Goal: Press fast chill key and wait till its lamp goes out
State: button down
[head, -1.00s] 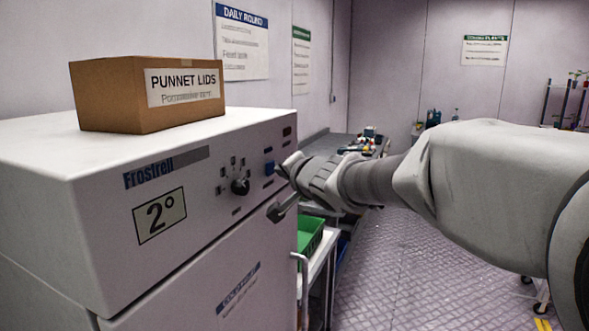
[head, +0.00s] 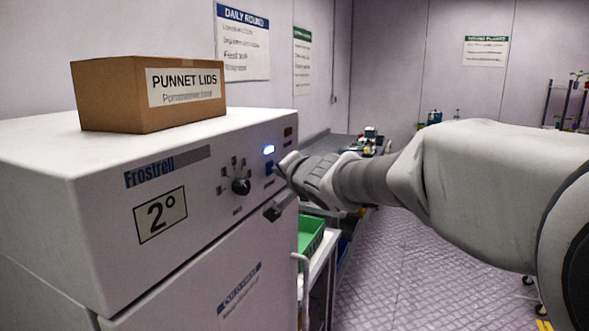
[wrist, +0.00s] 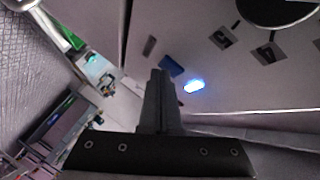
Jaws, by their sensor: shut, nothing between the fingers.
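The white Frostrell chiller (head: 110,235) stands at the left, its display reading 2°. Its fast chill lamp (head: 269,149) glows blue-white on the panel, and the lit lamp also shows in the wrist view (wrist: 194,86). The blue key (head: 269,168) sits just below the lamp; in the wrist view the key (wrist: 173,66) is beside my fingertips. My gripper (head: 283,166) is shut and empty, its tips close to the key in the head view. I cannot tell whether they touch it. In the wrist view my gripper (wrist: 160,76) points at the panel.
A black dial (head: 241,186) is left of the key, and a door handle (head: 281,206) is below. A cardboard box of punnet lids (head: 110,95) stands on the chiller. A trolley with a green crate (head: 310,236) is close on the right. Open floor (head: 425,260) lies beyond.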

jog(key=shift+s+d+p, duration=0.3)
jog(key=shift+d+p, duration=0.4)
jog(key=shift+d, duration=0.05)
jog(key=shift+s+d+p, duration=0.3)
jog(key=shift+d+p, duration=0.4)
jog(key=shift+d, duration=0.1)
jog(key=shift+s+d+p, duration=0.25)
jog(key=shift+d+p, duration=0.4)
jog(key=shift+d, duration=0.15)
jog(key=shift+s+d+p, duration=0.3)
jog(key=shift+d+p, duration=0.4)
jog(key=shift+d, duration=0.1)
